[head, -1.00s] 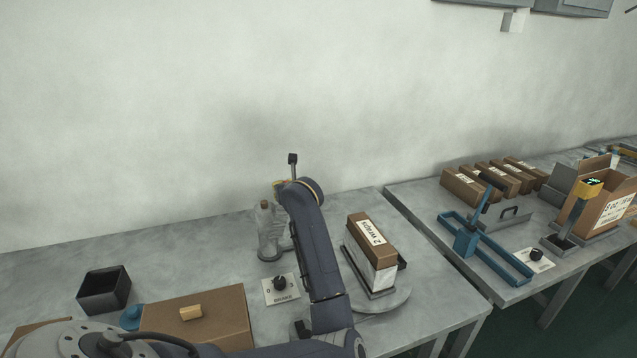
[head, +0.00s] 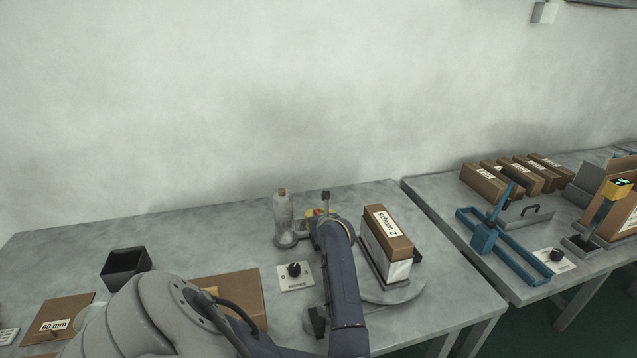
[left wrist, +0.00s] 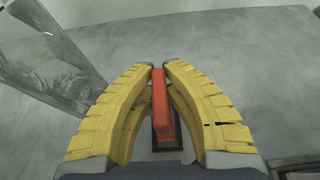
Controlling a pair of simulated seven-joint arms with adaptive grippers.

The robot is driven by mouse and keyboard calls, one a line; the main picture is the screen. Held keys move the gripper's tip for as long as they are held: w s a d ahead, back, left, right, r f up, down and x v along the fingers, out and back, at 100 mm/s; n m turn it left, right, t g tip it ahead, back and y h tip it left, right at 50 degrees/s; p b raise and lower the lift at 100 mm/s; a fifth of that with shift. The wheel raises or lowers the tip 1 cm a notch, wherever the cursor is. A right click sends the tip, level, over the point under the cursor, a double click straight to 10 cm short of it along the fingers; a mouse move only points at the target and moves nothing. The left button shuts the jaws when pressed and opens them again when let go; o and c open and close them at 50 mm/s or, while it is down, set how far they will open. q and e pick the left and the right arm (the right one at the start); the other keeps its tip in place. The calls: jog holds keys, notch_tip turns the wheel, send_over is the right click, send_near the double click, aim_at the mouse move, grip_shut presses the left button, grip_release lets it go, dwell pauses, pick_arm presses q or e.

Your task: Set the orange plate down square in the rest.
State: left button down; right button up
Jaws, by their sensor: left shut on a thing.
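The orange plate (left wrist: 160,108) stands on edge between the yellow fingers of my left gripper (left wrist: 158,72) in the left wrist view. The gripper is shut on it. A dark frame (left wrist: 168,143), which looks like the rest, shows around the plate's near end. I cannot tell whether the plate touches its floor or is square in it. In the head view a small orange and yellow patch at my left gripper (head: 317,213) shows just right of the clear bottle; my arm hides most of the plate and the rest. My right gripper is not in view.
A clear corked bottle (head: 284,218) stands close by on the left, with a brake dial plate (head: 295,277) in front. A brown "2 wraps" box (head: 387,230) sits on a turntable (head: 405,291) at the right. A black bin (head: 125,266) stands far left.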

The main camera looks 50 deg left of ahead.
pick_arm(q)
jog(key=shift+f, duration=0.15)
jog(key=shift+f, duration=1.65)
jog(key=shift+f, duration=0.4)
jog(key=c, duration=1.4)
grip_release()
jog(key=shift+c, duration=0.2)
jog(key=shift+r, duration=0.15)
notch_tip(320, 180, up, 10)
jog(key=shift+f, duration=0.15)
